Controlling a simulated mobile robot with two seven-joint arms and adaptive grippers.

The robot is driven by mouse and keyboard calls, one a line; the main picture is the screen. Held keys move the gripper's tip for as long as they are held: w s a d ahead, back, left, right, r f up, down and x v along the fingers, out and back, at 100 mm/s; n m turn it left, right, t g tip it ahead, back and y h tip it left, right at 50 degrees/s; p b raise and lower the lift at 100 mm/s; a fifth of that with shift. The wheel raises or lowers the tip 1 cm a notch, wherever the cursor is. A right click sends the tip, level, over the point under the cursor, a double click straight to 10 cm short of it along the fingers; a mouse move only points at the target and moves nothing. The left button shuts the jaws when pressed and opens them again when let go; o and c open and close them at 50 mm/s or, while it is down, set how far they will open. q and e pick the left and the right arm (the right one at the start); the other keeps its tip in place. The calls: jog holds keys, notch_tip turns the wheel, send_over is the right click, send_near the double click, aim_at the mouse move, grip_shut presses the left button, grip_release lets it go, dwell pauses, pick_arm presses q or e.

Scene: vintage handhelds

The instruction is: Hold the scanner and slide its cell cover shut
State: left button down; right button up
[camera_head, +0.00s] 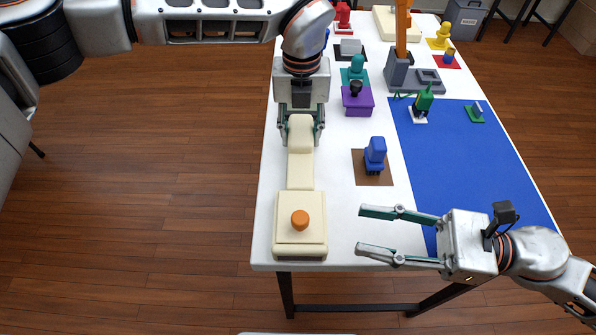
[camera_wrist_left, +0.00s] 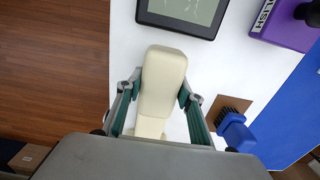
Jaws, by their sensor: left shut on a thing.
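A long cream body that looks like the scanner (camera_head: 300,172) lies on the white table, running toward the near edge. A wider cream block with an orange knob (camera_head: 300,220) sits at its near end; I cannot tell whether they are one piece. My left gripper (camera_head: 301,135) is shut on the scanner's raised far part, one finger on each side. In the left wrist view the cream part (camera_wrist_left: 163,80) shows between the green fingers. No cell opening can be made out. My right gripper (camera_head: 362,232) is open and empty, right of the knobbed block, fingers pointing left.
A blue device (camera_head: 375,152) on a brown mat and a purple box (camera_head: 357,101) stand right of the scanner. A blue mat (camera_head: 465,160) covers the table's right side. A dark-framed screen (camera_wrist_left: 183,17) lies beyond the scanner. White table is clear between block and right gripper.

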jog(key=shift+d, duration=0.1)
dwell(0.3)
pick_arm(q)
jog(key=c, duration=1.3)
grip_release()
jog(key=shift+o, duration=0.2)
jog(key=shift+r, duration=3.8)
notch_tip(320, 180, up, 12)
